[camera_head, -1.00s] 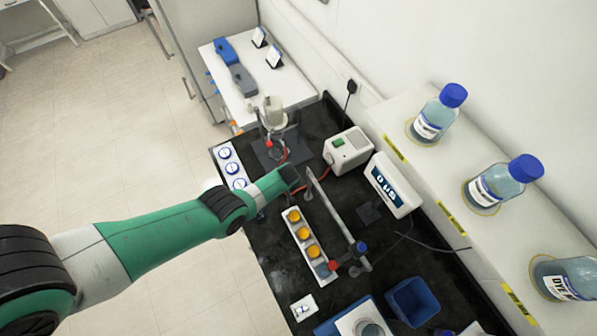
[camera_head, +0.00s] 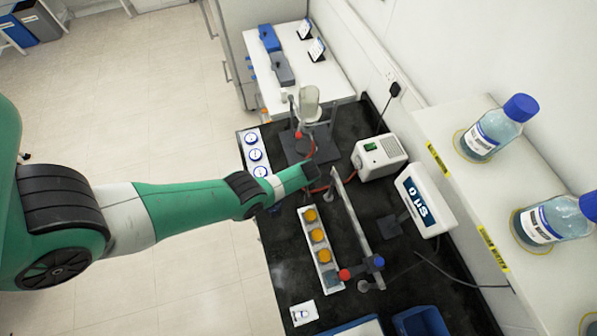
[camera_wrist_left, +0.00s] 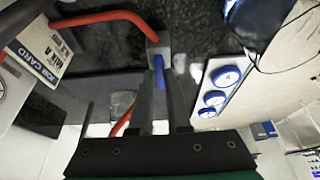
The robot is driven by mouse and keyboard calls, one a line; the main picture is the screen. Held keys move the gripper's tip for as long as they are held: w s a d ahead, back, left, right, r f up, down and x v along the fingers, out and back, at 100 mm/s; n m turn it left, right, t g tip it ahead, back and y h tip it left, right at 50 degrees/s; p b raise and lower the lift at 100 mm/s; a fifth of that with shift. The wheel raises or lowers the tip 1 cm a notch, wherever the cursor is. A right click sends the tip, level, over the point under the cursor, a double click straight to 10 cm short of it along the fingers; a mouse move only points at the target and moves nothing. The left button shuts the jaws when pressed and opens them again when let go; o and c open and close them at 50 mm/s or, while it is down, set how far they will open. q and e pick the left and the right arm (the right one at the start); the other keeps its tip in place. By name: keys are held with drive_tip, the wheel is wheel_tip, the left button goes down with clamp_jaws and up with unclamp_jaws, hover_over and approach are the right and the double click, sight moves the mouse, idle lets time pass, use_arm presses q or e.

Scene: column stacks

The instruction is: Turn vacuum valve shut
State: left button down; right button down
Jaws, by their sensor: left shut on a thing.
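The vacuum valve shows in the left wrist view as a small grey block (camera_wrist_left: 157,46) with a blue lever (camera_wrist_left: 159,74). Red tubing (camera_wrist_left: 105,18) runs to it. My left gripper (camera_wrist_left: 160,82) has its two dark fingers on either side of the blue lever, shut on it. In the head view my left gripper (camera_head: 313,172) is low over the black bench, between the white pump box (camera_head: 380,157) and the strip of blue-ringed dials (camera_head: 256,155). It hides the valve there. My right gripper is not in view.
A clamp stand with a glass vessel (camera_head: 309,104) stands just behind the gripper. A metal rod stand (camera_head: 352,215) and a strip with orange caps (camera_head: 318,235) lie in front. A display meter (camera_head: 424,200) stands at right. Blue-capped bottles (camera_head: 497,128) sit on the shelf.

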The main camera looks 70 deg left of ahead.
use_arm(q)
drive_tip(key=shift+m, duration=0.3)
drive_tip(key=shift+s+r+m+t+p, duration=0.15)
drive_tip(key=shift+m+t+p, duration=0.35)
drive_tip(key=shift+m, duration=0.3)
drive_tip(key=m+p, duration=0.1)
drive_tip(key=m, duration=0.1)
drive_tip(key=shift+s+a+m+t+h, duration=0.1)
drive_tip(key=shift+m+t+h, duration=0.2)
drive_tip(key=shift+t, duration=0.1)
drive_tip(key=m+t+h, duration=0.1)
drive_tip(key=m, duration=0.3)
drive_tip(key=shift+s+a, duration=0.15)
drive_tip(key=m, duration=0.1)
drive_tip(key=m+h, duration=0.1)
drive_tip(key=m+t, duration=0.1)
drive_tip(key=m, duration=0.1)
drive_tip(key=shift+a+f, duration=0.15)
drive_tip(key=shift+f, duration=0.1)
drive_tip(key=m+h+b, duration=0.1)
drive_tip(key=m, duration=0.1)
drive_tip(key=shift+s+a+m, duration=0.1)
drive_tip(key=shift+m, duration=0.2)
drive_tip(key=shift+m+h+b, duration=0.5)
drive_tip(key=shift+m+h, duration=0.2)
drive_tip(key=shift+m, duration=0.5)
drive_tip(key=c, duration=0.9)
unclamp_jaws()
drive_tip(key=shift+a+r, duration=0.1)
